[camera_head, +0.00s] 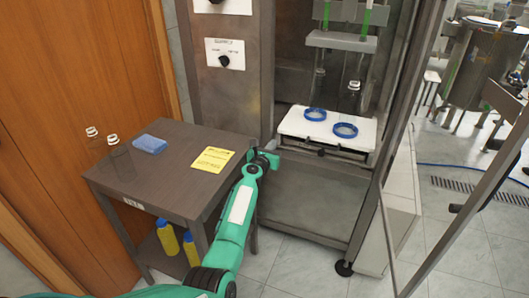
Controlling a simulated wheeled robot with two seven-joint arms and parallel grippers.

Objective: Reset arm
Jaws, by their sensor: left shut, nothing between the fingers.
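My left arm reaches in from the lower left, green with dark joints. My left gripper (270,160) is small in the head view, at the right edge of the dark side table (181,184) and in front of the metal feeder cabinet (240,110). It is shut and I see nothing held in it. Whether it touches the table or cabinet I cannot tell. My right gripper is not in view.
A yellow note (213,159), a blue cloth (149,144) and clear bottles (112,141) are on the table. Yellow bottles (167,237) stand below. Blue rings (345,130) lie on the white feeder platform (298,122). An open glass door (455,215) stands right. Some tiled floor (310,275) is clear.

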